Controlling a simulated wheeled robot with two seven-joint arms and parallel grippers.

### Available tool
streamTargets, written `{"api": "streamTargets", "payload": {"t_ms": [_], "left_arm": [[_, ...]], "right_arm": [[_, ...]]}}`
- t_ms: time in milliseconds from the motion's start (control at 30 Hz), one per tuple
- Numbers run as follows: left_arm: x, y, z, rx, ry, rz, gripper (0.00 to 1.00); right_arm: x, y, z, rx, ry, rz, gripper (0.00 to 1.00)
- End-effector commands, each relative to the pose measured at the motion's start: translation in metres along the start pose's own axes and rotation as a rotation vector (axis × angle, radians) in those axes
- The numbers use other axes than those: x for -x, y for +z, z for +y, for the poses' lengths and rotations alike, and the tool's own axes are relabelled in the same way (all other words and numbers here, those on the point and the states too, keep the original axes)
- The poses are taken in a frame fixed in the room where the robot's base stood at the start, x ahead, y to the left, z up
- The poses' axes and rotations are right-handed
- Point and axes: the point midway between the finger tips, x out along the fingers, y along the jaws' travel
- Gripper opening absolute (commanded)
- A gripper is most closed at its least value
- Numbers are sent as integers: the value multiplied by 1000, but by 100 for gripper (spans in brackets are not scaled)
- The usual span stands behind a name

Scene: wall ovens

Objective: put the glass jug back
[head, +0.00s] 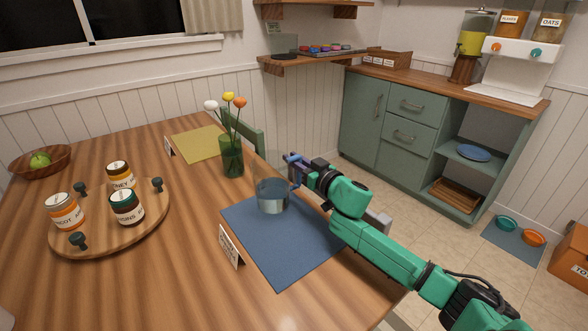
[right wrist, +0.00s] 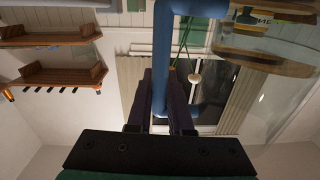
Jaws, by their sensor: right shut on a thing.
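The glass jug (head: 270,196) is clear, with some bluish liquid or tint low down and a blue handle. It is upright at the back part of the blue placemat (head: 290,250); I cannot tell whether its base touches the mat. My right gripper (head: 294,168) comes in from the right and is shut on the jug's handle. In the right wrist view the blue handle (right wrist: 162,60) passes between the fingers (right wrist: 160,105), and the clear body is at the right. My left gripper is not in view.
A green vase (head: 231,158) with flowers stands just behind the jug. A round wooden tray (head: 95,238) with several jars is at the left. A yellow placemat (head: 200,144) lies behind, and a name card (head: 230,246) stands at the blue mat's left edge. Green cabinets (head: 385,120) stand beyond.

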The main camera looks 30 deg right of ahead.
Motion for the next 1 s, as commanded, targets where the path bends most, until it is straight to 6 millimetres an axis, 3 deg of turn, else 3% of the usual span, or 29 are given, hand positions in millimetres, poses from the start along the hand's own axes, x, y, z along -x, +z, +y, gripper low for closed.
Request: {"api": "streamTargets", "payload": {"t_ms": [100, 400, 433, 500, 867, 1000], "left_arm": [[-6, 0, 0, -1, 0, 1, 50], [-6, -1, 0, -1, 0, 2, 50], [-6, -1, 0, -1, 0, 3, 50], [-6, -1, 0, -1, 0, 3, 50], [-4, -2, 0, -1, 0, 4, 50], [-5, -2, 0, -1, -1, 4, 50]], "right_arm": [[0, 16, 1, -4, 0, 5, 0], [0, 18, 1, -2, -1, 5, 0], [0, 20, 1, 1, 1, -1, 26], [0, 20, 1, 1, 1, -1, 49], [0, 17, 1, 1, 0, -1, 49], [12, 20, 1, -2, 0, -3, 49]]}}
